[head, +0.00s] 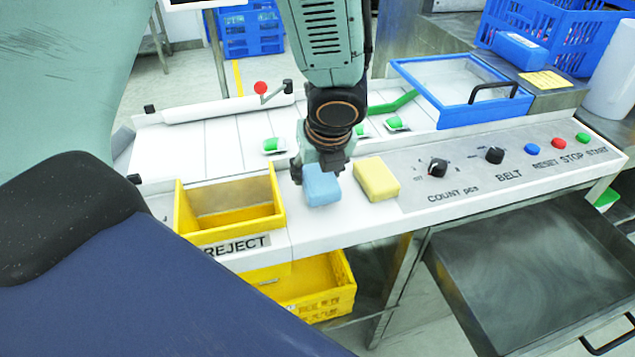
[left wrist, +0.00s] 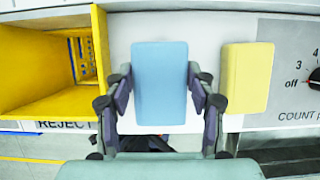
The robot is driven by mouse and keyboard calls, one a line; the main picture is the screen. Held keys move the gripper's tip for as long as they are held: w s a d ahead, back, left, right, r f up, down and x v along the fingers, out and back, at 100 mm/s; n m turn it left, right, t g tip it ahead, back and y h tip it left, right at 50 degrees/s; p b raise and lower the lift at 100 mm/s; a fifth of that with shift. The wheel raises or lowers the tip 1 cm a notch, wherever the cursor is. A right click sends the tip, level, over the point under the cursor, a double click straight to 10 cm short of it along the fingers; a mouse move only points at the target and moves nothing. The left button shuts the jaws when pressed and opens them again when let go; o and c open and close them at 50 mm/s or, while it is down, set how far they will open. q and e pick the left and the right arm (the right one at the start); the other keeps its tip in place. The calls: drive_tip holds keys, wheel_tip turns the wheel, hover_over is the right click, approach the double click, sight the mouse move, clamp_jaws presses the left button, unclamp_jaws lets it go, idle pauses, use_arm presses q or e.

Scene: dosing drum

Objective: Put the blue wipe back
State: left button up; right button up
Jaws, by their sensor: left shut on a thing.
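The blue wipe (head: 322,186) is a light blue block at the front of the white machine top, between the yellow reject bin and a yellow wipe. My left gripper (head: 322,170) comes down from above and is shut on it. In the left wrist view the blue wipe (left wrist: 160,85) sits between the two fingers of the left gripper (left wrist: 160,100). I cannot tell whether its underside touches the surface. The yellow wipe (head: 377,179) lies just to its right, with a narrow gap, and also shows in the left wrist view (left wrist: 247,78). My right gripper is not in view.
The yellow reject bin (head: 181,215) stands to the left. The control panel with knobs (head: 438,168) and buttons is to the right. A blue-framed clear lid (head: 460,117) is behind. A yellow crate (head: 345,287) and a steel tray (head: 530,270) are below the front edge.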

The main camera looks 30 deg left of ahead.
use_arm(q)
wheel_tip(320, 180, down, 2)
drive_tip(key=shift+w+f+b, duration=0.15)
drive_tip(key=shift+f+b, duration=0.05)
drive_tip(key=shift+b, duration=0.35)
drive_tip(key=shift+r, duration=0.1)
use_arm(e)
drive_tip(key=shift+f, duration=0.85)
use_arm(q)
drive_tip(key=o, duration=1.2)
drive_tip(key=shift+f, duration=0.2)
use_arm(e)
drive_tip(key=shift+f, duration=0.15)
use_arm(q)
drive_tip(key=shift+r, duration=0.2)
